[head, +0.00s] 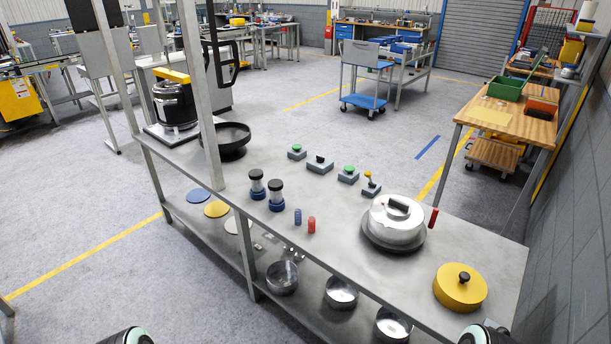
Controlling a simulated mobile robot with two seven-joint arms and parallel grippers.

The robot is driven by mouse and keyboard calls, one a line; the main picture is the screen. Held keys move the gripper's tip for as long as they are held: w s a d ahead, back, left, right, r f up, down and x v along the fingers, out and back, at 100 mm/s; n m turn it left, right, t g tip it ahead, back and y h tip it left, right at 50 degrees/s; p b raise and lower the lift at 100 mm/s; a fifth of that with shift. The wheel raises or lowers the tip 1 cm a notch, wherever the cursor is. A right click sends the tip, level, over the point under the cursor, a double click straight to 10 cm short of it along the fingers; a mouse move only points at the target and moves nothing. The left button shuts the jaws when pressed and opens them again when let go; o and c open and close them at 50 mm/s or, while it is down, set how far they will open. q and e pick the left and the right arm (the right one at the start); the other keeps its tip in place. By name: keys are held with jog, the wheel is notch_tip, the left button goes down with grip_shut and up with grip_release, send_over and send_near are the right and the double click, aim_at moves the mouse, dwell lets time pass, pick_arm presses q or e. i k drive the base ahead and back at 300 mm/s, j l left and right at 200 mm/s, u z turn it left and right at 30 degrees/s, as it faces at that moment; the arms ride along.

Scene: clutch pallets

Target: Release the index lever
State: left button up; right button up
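A small grey box with a yellow-knobbed lever (369,179) stands on the steel bench, at the right end of a row of control boxes. The lever looks roughly upright. A red handle (433,218) sticks up at the right side of a round silver pot-like unit (397,222) with a dark base. I cannot tell from labels which of these is the index lever. Only rounded dark and pale-green parts of my two arms show at the bottom edge. Neither gripper's fingers are in view, and nothing of mine touches the levers.
The steel bench (345,255) also holds green-button boxes (297,150), a black-switch box (320,163), blue-based cylinders (276,195), blue and red plugs (311,225), a black pan (232,140) and a yellow lidded disc (460,286). Metal bowls (282,278) sit on the lower shelf. A post rises at left.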

aim_at(368, 174)
jog(key=i+j, duration=0.3)
jog(key=i+j+z, duration=0.15)
jog(key=i+j, duration=0.15)
jog(key=j, duration=0.2)
jog(key=i+j, duration=0.25)
jog(key=j, duration=0.15)
jog(key=i+j+z, duration=0.15)
jog(key=i+j, duration=0.15)
jog(key=j, duration=0.15)
